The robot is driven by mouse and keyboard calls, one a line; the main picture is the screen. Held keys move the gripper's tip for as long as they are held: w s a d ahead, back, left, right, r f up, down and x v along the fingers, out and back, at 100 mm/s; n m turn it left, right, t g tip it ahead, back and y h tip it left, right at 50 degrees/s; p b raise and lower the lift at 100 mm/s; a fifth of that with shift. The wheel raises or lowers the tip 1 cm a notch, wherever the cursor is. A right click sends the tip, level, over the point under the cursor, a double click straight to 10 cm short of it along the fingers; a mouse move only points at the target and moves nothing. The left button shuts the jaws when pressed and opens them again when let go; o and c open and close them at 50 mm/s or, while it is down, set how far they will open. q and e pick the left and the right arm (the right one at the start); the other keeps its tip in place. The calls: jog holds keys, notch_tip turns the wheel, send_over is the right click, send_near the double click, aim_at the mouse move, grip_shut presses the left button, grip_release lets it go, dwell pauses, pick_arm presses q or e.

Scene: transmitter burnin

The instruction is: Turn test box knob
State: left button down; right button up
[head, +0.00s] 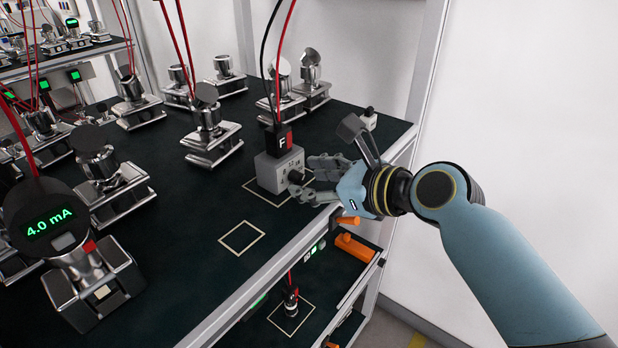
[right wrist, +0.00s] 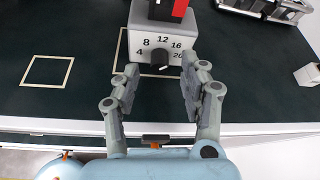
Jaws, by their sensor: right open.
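The test box (head: 279,171) is a small grey block with a black and red top marked F, standing near the shelf's front edge. Red and black leads rise from it. Its black knob (right wrist: 158,59) sits on a face with a scale from 4 to 20 in the right wrist view. I cannot tell exactly where the knob points. My right gripper (head: 308,180) is open in front of that face. In the right wrist view its fingers (right wrist: 159,74) stand on either side of the knob, apart from it. My left gripper is not in view.
A transmitter (head: 55,222) reading 4.0 mA stands at the left. Several metal transmitters fill the dark shelf (head: 190,240) behind. A pale outlined square (head: 242,237) is empty. A metal rail (head: 290,255) edges the shelf, with an orange handle (head: 356,248) below.

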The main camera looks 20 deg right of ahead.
jog(key=shift+w+a+f, duration=0.2)
jog(key=shift+w, duration=0.15)
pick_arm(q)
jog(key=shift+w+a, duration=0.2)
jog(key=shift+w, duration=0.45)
pick_arm(e)
jog(key=shift+c, duration=0.4)
grip_shut()
jog(key=shift+s+r+n+p, duration=0.15)
jog(key=shift+n+p, duration=0.15)
jog(key=shift+p, duration=0.25)
jog(key=shift+a+n+t+h+p, duration=0.1)
jog(key=shift+n+t+h+p, duration=0.3)
jog(key=shift+n, duration=0.4)
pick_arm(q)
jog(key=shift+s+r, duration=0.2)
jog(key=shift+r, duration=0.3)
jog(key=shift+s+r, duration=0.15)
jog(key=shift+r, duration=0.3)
pick_arm(e)
jog(key=shift+f+n+t+h, duration=0.25)
jog(key=shift+n+t+h, duration=0.3)
jog(key=shift+n, duration=0.35)
